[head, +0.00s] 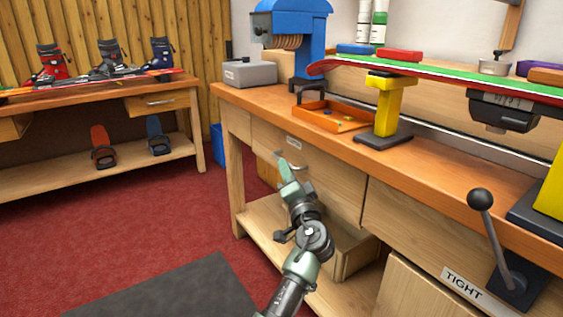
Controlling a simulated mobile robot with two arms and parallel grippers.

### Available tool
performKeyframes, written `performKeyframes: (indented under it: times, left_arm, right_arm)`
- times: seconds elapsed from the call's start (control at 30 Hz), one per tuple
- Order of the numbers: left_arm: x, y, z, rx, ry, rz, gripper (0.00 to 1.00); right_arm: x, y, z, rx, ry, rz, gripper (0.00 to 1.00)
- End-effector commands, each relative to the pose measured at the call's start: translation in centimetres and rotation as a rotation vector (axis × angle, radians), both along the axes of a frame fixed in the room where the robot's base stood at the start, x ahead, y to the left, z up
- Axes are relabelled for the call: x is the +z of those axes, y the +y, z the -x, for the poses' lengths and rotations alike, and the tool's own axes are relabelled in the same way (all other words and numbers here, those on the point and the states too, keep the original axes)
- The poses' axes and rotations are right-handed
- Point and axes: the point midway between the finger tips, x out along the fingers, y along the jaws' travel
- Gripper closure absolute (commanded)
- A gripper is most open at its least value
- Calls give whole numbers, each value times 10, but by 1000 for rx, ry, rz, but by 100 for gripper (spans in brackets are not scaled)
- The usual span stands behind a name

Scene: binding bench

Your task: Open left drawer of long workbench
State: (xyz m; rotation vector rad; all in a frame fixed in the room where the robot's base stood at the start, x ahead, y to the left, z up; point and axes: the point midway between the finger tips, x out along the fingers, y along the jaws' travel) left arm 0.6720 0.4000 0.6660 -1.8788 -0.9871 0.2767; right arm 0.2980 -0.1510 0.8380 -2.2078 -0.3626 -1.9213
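The long workbench (232,92) has an orange-brown top and runs from the centre to the right side. Its left drawer (335,186) has a pale wood front with a small label and a metal handle (299,159). The drawer front looks flush with the bench. My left gripper (284,168) is at the handle, overlapping its left part in the picture. I cannot tell whether it touches the handle or whether its fingers are apart. My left arm hides part of the drawer's lower area. My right gripper is out of view.
A ski on yellow stands (388,105), an orange tray (330,117) and a blue machine (290,22) are on the bench. A lever (483,212) sticks out at the right front. A lower shelf (262,222) lies below. Red carpet (150,220) is clear at left.

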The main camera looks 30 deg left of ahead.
Motion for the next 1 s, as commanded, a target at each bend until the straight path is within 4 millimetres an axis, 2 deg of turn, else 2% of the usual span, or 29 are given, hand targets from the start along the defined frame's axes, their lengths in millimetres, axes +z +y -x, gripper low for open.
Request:
performKeyframes:
  times: [0.1,0.3,0.63,0.67,0.7,0.73,1.0]
  left_arm:
    - [3,16,-13,2,-1,-1,80]
    - [8,32,-28,1,-1,-1,80]
    - [9,35,-31,0,1,0,80]
    - [9,35,-31,0,1,0,86]
    - [9,35,-31,0,1,0,97]
    - [9,35,-31,0,1,0,100]
    - [9,35,-30,0,1,0,100]
  right_arm:
    - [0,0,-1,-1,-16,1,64]
    - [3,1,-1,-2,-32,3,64]
    - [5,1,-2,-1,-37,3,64]
    - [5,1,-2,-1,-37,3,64]
    - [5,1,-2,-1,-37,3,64]
    - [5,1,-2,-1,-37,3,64]
    - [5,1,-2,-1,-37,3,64]
